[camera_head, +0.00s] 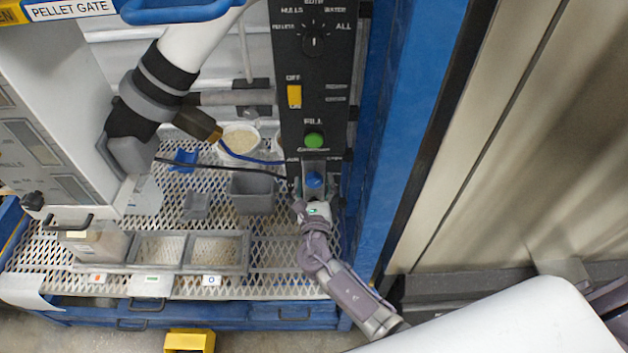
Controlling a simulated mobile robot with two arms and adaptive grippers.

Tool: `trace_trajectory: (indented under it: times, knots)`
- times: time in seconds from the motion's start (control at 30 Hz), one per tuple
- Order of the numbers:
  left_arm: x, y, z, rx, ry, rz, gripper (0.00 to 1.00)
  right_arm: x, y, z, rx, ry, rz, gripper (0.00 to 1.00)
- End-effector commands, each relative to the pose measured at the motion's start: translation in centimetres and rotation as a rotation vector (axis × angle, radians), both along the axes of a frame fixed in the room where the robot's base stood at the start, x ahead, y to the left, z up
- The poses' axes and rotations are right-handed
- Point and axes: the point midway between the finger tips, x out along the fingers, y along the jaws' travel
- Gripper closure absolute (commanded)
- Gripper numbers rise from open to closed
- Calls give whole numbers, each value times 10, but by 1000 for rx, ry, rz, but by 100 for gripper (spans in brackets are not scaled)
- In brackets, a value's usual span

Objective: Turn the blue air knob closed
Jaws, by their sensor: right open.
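The blue air knob (314,180) sits low on the black control panel (311,113), under the green fill button (314,140). My right gripper (314,187) is right at the knob, coming up from below, with its fingers on either side of it. The gripper is open; whether its fingers touch the knob is too small to tell. The knob's lower part is partly hidden by the gripper. My left gripper is not in view.
A yellow switch (294,96) and a selector dial (314,41) are higher on the panel. A blue post (398,140) stands close to the right. Grey bins (253,193) and a divided tray (188,252) stand on the mesh shelf to the left.

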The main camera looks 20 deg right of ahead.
Motion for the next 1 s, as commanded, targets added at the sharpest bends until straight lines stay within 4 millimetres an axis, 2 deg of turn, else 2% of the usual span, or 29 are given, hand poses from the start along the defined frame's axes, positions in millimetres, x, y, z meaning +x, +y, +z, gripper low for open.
trace_trajectory:
  times: [0.33,0.7,1.0]
  knots:
    - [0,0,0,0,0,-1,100,4,-1,-1,0,1,0,28]
    - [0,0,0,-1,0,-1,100,3,-1,0,0,1,0,88]
    - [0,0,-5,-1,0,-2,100,3,-1,-2,37,-11,0,88]
